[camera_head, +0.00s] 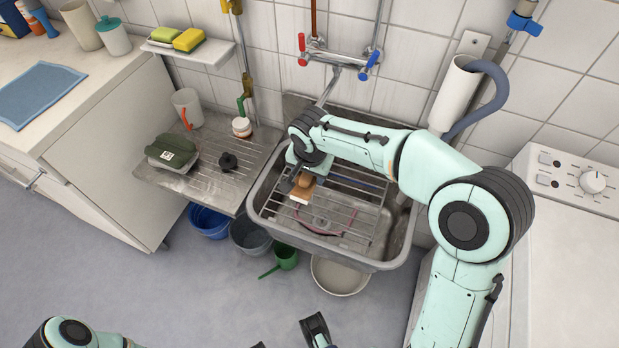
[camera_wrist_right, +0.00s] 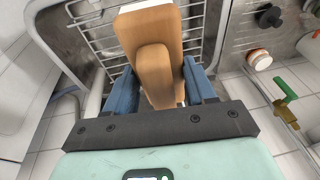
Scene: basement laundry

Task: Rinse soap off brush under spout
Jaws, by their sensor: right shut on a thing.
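The brush (camera_head: 303,191), a wooden block with a grip on top and a pale edge, is held over the left part of the sink (camera_head: 372,262). My right gripper (camera_head: 296,182) is shut on it. In the right wrist view the brush (camera_wrist_right: 150,60) sits between the two blue fingers (camera_wrist_right: 165,90). The spout (camera_head: 329,88) comes down from the wall tap (camera_head: 337,58) behind my right arm; its lower end is hard to make out, and no water shows. My left gripper (camera_head: 290,342) is mostly cut off at the bottom edge.
A wire rack (camera_head: 350,205) spans the sink. A drainboard (camera_head: 205,192) on the left holds a green-lidded box (camera_head: 172,150), a black plug (camera_head: 228,161) and a mug (camera_head: 187,108). A grey hose (camera_head: 490,100) hangs right. Several basins stand below.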

